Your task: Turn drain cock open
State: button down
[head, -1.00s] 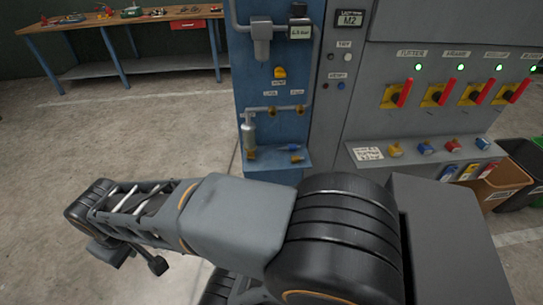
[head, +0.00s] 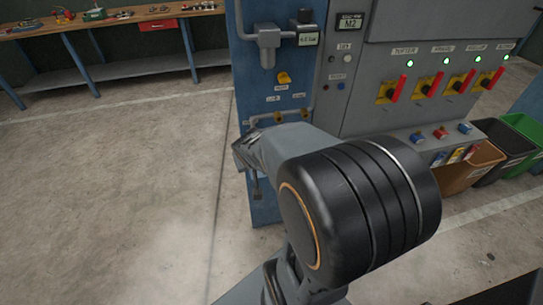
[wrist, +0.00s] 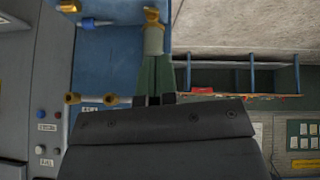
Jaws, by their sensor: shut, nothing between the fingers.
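A brass cock (wrist: 152,14) sits on the end of a pale cylindrical bowl (wrist: 153,40) in the wrist view, which looks turned upside down. I take this for the drain cock. Its handle's turn is too small to read. My gripper (wrist: 154,78) is shut and empty, its fingers pointing along the bowl toward the cock. I cannot tell whether they touch the bowl.
The blue panel (head: 256,95) carries a grey filter (head: 267,48), a yellow knob (head: 283,78) and brass fittings (wrist: 72,98). A blue-handled valve (wrist: 97,23) lies beside the cock. Red-handled switches (head: 396,88) and bins (head: 475,165) stand right. Left floor is clear.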

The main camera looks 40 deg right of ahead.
jog(key=w+d+f+m+t+y+p, duration=0.1)
jog(key=w+d+f+m+t+p, duration=0.2)
jog(key=d, duration=0.7)
jog(key=shift+t+y, duration=0.3)
jog(key=x, duration=0.3)
jog(key=b+x, duration=0.1)
jog(key=x, duration=0.2)
jog(key=s+f+b+x, duration=0.1)
jog(key=x, duration=0.2)
jog(key=shift+w+d+f, duration=0.15)
jog(key=shift+w+f, duration=0.05)
jog(key=shift+f, duration=0.2)
notch_tip(320, 180, down, 2)
jog(key=shift+w+f+b, duration=0.1)
jog(key=shift+w+b, duration=0.1)
jog(key=shift+b, duration=0.5)
jog(key=shift+w+a+f, duration=0.1)
jog(key=shift+a+f, duration=0.1)
jog(key=shift+f, duration=0.2)
jog(key=shift+w+a+f, duration=0.1)
jog(key=shift+a+f, duration=0.15)
jog(key=shift+f, duration=0.15)
jog(key=shift+a+r, duration=0.1)
